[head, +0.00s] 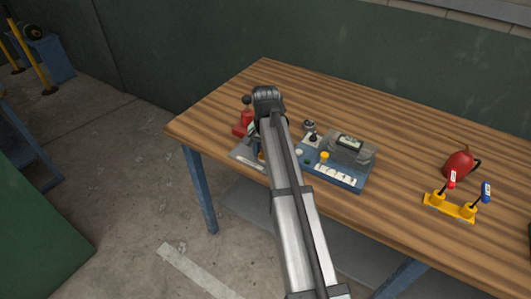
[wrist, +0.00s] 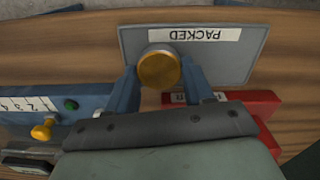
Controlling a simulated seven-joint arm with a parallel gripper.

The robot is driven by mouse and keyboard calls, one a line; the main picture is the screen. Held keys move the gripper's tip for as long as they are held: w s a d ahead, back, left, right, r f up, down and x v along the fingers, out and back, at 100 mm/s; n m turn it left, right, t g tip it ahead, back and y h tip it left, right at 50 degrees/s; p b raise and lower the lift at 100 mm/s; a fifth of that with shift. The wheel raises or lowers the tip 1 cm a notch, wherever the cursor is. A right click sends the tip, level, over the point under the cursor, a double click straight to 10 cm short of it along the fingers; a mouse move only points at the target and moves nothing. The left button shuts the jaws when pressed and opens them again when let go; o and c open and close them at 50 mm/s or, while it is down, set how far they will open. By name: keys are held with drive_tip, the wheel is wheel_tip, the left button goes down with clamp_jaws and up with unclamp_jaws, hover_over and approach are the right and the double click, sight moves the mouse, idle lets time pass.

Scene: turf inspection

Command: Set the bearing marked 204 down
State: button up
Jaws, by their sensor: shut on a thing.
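My gripper (wrist: 160,74) is shut on a round yellow-orange piece (wrist: 158,69), with one blue finger on each side of it. I can read no 204 on the piece, so I cannot confirm that it is the bearing. A grey plate (wrist: 250,62) labelled PACKED, upside down in the wrist view, lies under and beyond the piece. The piece overlaps the plate's near left part in that view; I cannot tell whether they touch. In the head view the plate (head: 243,154) shows at the table's front edge, and my arm hides most of the gripper.
A blue device (head: 335,172) with a numbered strip and yellow knob stands right of the plate. A red object (head: 241,124) stands behind the plate. A red rounded vessel (head: 459,162) and a yellow lever stand (head: 450,207) are farther right. Bare wood lies between.

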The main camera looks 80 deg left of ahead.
drive_tip(key=shift+f, duration=0.25)
drive_tip(key=shift+f, duration=0.1)
drive_tip(key=o, duration=1.3)
wheel_tip(320, 180, up, 12)
drive_tip(key=shift+r, duration=0.15)
